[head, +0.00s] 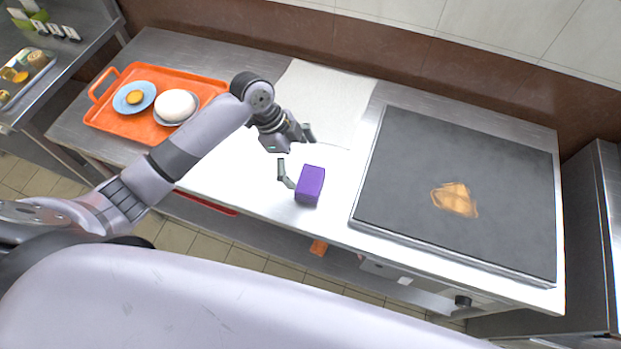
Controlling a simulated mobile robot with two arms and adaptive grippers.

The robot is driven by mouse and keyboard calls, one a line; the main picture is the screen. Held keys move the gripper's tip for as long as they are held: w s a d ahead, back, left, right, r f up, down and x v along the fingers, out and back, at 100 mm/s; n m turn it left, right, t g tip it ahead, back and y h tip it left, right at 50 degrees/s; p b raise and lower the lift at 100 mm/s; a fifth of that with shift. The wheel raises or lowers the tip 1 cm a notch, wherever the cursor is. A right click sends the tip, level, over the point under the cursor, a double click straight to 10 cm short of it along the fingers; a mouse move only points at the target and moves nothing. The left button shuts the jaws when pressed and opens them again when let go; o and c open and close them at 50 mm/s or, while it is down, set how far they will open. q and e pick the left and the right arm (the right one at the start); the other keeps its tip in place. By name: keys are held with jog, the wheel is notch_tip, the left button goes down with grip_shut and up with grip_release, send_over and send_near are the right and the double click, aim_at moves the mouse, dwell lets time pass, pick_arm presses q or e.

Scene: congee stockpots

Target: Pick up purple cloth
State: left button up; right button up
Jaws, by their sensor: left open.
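The purple cloth (311,184) looks like a small folded block. It lies on the bright steel counter, near its front edge and left of the dark griddle. My left gripper (297,157) is open, just up and to the left of the cloth. One finger is close to the cloth's left side; I cannot tell whether it touches. The other finger is farther back. Nothing is between the fingers. My right gripper is not in view.
A dark griddle (400,170) with a brownish patch (455,199) fills the right of the counter. An orange tray (107,118) with a blue plate (149,92) and a white round item (175,105) is at left. A white sheet (335,98) lies behind my gripper.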

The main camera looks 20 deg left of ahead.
aim_at(309, 178)
pick_arm(q)
jog(key=x, duration=0.2)
jog(key=shift+d+f, duration=0.15)
jog(key=shift+f, duration=0.05)
jog(key=shift+s+d+f+p, duration=0.1)
jog(key=shift+f+p, duration=0.2)
jog(key=shift+p, duration=0.1)
jog(key=p+x, duration=0.1)
jog(key=x, duration=0.2)
jog(key=shift+s+d+f, duration=0.1)
jog(key=shift+s+f, duration=0.1)
jog(key=shift+f, duration=0.15)
jog(key=shift+w+d+f, duration=0.1)
jog(key=shift+f, duration=0.35)
jog(key=c, duration=1.2)
